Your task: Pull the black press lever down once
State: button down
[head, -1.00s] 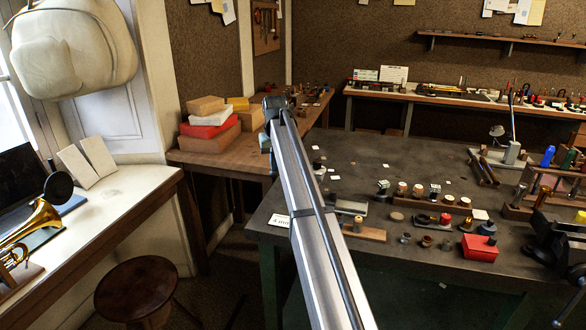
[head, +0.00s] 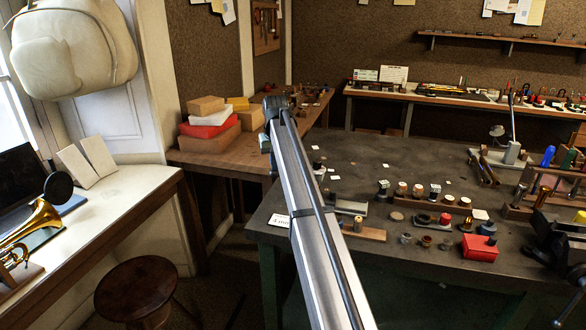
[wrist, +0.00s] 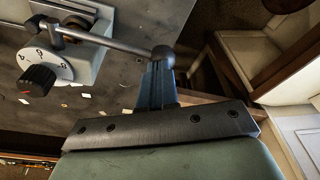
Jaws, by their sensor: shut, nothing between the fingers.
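In the wrist view, a grey metal lever rod ends in a black ball knob (wrist: 163,55). The rod runs left to a grey press body (wrist: 72,55) with a white numbered dial and a black knob with a red mark. My gripper (wrist: 158,70) is shut, with its blue-grey fingers just below the ball knob in the picture. The fingertips overlap the ball's lower edge; I cannot tell whether they touch it. In the head view, my arm hides the press, and I cannot make out the fingertips.
The dark bench (head: 365,155) holds small parts, a red box (head: 479,247) and a grey fixture with an upright rod (head: 511,125) at right. A wooden table with stacked boxes (head: 208,125) stands behind. A round stool (head: 137,287) and a horn (head: 35,222) are at left.

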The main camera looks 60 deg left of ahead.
jog(key=shift+r, duration=3.35)
